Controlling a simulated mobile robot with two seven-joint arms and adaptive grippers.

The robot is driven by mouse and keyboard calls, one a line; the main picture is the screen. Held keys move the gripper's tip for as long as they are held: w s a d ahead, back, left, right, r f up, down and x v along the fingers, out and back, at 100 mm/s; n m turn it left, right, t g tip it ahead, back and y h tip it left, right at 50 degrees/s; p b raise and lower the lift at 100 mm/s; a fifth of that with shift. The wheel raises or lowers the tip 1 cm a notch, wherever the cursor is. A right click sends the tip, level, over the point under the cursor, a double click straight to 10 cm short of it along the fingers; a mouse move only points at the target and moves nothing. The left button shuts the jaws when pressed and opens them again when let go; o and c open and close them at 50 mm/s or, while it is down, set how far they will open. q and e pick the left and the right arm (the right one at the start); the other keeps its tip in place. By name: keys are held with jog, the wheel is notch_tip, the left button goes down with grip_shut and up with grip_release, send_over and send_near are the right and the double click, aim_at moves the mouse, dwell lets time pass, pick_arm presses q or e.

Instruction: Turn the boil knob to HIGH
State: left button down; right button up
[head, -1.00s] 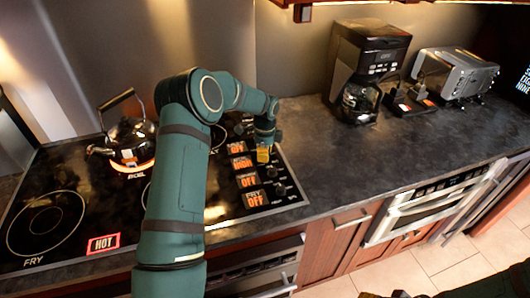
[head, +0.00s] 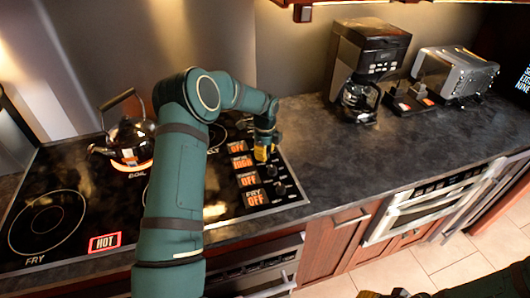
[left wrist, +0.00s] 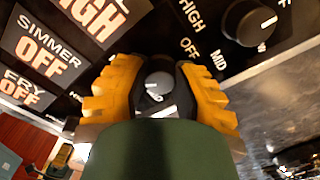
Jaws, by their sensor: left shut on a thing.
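The cooktop's control panel has a column of lit displays. The second one down, the boil display (head: 241,162), reads HIGH; it also shows in the left wrist view (left wrist: 101,18). The others read OFF. My left gripper (head: 263,153) has its yellow fingers around the dark knob (left wrist: 158,85) beside the HIGH display and is shut on it. The knob is partly hidden by the fingers. A neighbouring knob (left wrist: 250,22) stands apart at the upper right of the wrist view. My right gripper (head: 400,294) only just shows at the bottom edge; its jaws cannot be made out.
A black kettle (head: 131,139) stands on the burner labelled BOIL, which glows orange beneath it. A lit HOT sign (head: 104,242) is at the front left. The simmer and fry knobs (head: 280,188) sit just in front of the gripper. A coffee maker (head: 366,62) and toaster (head: 457,73) stand farther right.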

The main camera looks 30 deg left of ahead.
pick_arm(q)
jog(key=c, duration=0.7)
grip_release()
jog(key=shift+r, duration=0.1)
notch_tip(320, 180, up, 12)
jog(key=shift+f, duration=0.1)
jog(key=shift+s+f, duration=0.1)
